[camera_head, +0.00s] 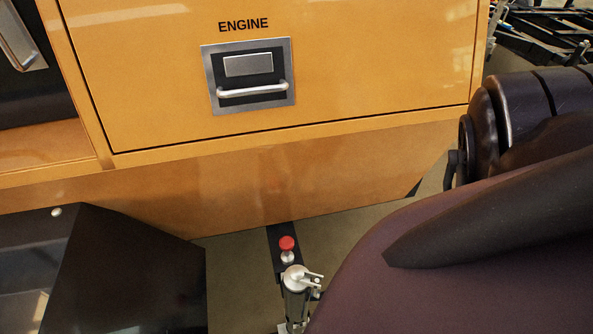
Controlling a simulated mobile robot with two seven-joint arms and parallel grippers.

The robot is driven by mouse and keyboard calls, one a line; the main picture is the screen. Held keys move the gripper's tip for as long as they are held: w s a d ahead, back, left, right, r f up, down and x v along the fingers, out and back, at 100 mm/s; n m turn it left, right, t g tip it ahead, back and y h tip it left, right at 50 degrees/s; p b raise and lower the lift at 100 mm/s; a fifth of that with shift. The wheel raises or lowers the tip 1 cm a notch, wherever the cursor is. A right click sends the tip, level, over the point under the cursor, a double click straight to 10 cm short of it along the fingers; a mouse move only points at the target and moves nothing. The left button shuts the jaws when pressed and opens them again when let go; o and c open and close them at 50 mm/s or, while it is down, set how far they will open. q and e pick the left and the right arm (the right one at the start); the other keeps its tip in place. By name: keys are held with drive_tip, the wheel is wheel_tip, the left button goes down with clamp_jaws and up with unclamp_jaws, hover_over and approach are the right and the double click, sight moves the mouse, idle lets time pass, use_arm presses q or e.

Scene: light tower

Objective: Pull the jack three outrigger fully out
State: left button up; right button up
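A black outrigger bar (275,240) comes out from under the yellow body at the lower middle. A red-topped knob (287,243) on a light metal stem stands on it. A silver jack (296,285) with a small crank handle is at the bar's near end. Its lower part runs off the bottom edge, partly beside my dark arm. No number shows on the jack, so I cannot tell which one it is. Neither gripper is in view. A large dark purple link of my arm fills the lower right and hides what is behind it.
The yellow body (300,185) has an ENGINE panel (350,60) with a recessed latch (250,78). A black box-like shape (130,275) stands at the lower left. Bare floor (235,270) shows between it and the bar. Dark equipment (545,35) lies at the upper right.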

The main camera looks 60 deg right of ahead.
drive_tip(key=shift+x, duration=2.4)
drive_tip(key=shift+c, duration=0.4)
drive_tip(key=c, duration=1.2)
